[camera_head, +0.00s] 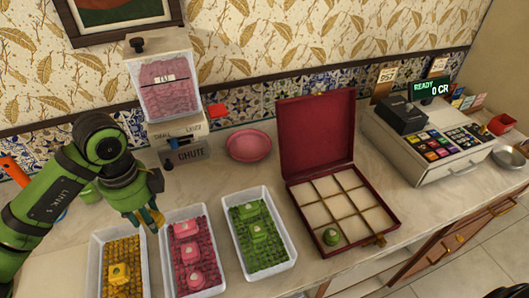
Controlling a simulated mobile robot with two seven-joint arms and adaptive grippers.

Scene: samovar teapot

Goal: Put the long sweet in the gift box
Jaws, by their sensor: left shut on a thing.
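My left gripper (150,219) is above the far ends of the yellow and pink trays. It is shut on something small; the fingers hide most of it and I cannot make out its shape. The gift box (318,137) is dark red and stands open, its lid raised at the back. The other compartments look empty. My left gripper is apart from the box, to its left. My right gripper is not in view.
White trays of yellow (118,273), pink (187,252) and green (258,231) sweets stand along the front. A pink bowl (249,146) and a chute dispenser (166,85) are behind them. A cash register (440,145) stands right of the box.

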